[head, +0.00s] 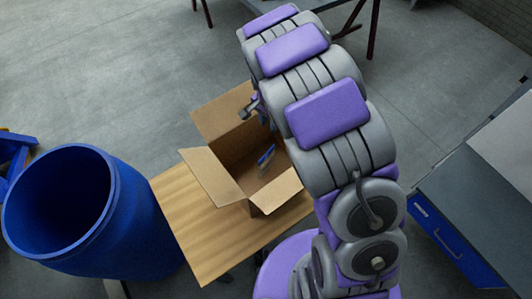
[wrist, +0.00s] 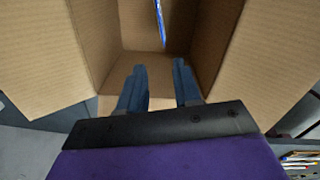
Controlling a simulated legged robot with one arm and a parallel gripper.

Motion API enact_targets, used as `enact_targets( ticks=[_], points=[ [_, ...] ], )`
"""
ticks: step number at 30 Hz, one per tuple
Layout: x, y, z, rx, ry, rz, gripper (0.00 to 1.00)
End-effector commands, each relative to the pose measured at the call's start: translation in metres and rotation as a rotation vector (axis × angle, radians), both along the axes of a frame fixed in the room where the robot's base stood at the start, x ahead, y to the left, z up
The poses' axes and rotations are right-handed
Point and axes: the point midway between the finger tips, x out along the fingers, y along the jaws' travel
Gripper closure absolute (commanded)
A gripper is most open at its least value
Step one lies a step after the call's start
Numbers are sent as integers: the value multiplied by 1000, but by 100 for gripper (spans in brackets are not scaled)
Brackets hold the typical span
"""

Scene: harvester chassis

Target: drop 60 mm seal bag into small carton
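The small carton (head: 228,177) is an open brown cardboard box with its flaps folded out, standing on a wooden table. It also fills much of the wrist view (wrist: 45,60). A bag with a blue strip (head: 266,156) and a greyish part below shows inside the carton's opening. Its blue edge also shows in the wrist view (wrist: 160,20), beyond the fingers. I cannot tell whether it rests on the carton's floor. My gripper (wrist: 159,72) points into the carton with its fingers apart and nothing between them. In the head view my arm mostly hides it.
The wooden table (head: 190,228) has bare top left of the carton. A large blue barrel (head: 140,215) stands at the left. A grey-topped bench (head: 460,200) with a blue drawer is at the right. Open concrete floor (head: 120,70) lies behind.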

Motion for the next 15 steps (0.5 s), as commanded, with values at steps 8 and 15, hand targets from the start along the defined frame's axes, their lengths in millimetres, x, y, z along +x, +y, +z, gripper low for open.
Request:
enact_targets(
  ticks=[8,15],
  points=[
    [1,3,12,-2,-2,-1,67],
    [2,5,61,-3,-7,2,67]
  ],
)
